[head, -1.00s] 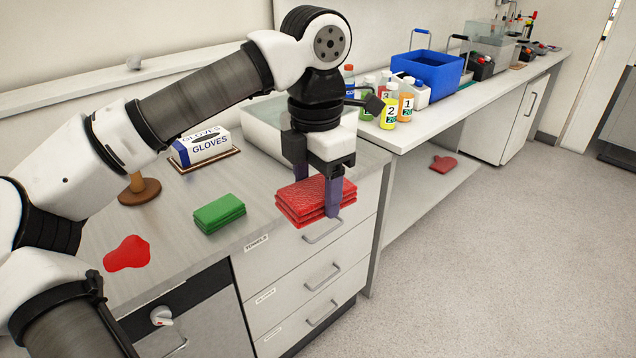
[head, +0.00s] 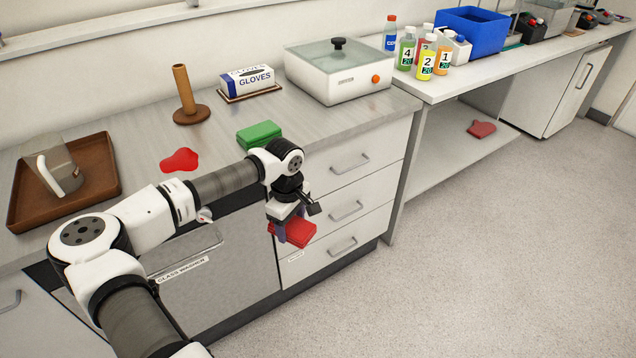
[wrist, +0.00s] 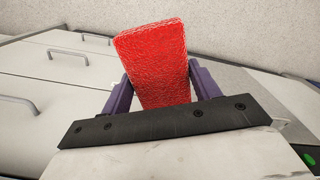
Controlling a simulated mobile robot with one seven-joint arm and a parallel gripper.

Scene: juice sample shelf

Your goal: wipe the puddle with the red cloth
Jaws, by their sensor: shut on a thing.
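The red cloth (head: 297,233), folded into a thick pad, is held by my gripper (head: 292,230) in front of the drawers, below the counter top and clear of it. In the wrist view the red cloth (wrist: 153,62) stands between the two purple fingers of my gripper (wrist: 158,85), which are shut on its sides. The red puddle (head: 180,160) lies on the counter, to the left of the cloth and apart from it, with nothing covering it.
A green folded cloth (head: 259,134) lies near the counter edge behind my wrist. A wooden post (head: 185,90), a glove box (head: 249,80) and a white lidded bath (head: 338,70) stand farther back. A brown tray (head: 103,165) holds a jug (head: 60,172) at left.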

